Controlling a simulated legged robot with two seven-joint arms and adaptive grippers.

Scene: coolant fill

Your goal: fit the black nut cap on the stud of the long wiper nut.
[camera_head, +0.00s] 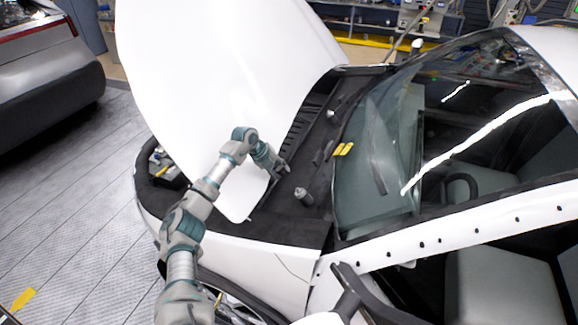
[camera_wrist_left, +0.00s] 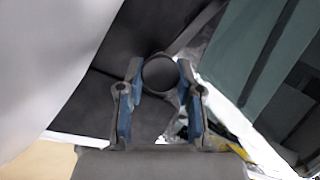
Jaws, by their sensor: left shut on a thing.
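The black nut cap (camera_wrist_left: 160,73) shows in the left wrist view as a dark round piece between the two blue-padded fingers. My left gripper (camera_head: 283,169) is shut on it, above the black cowl (camera_head: 322,180) at the windshield base in the head view. The cap is too small to make out there. A short grey cylindrical piece (camera_head: 303,196) stands on the cowl just below and right of the gripper, apart from it. A small light piece (camera_head: 331,114) sits farther up the cowl. I cannot tell which marks the long wiper nut; no bare stud is clear.
The raised white hood (camera_head: 220,70) stands left of and behind my left arm. The windshield (camera_head: 380,165) borders the cowl on the right. Yellow marked pieces (camera_head: 343,149) lie near the glass edge. The white fender (camera_head: 270,262) lies below.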

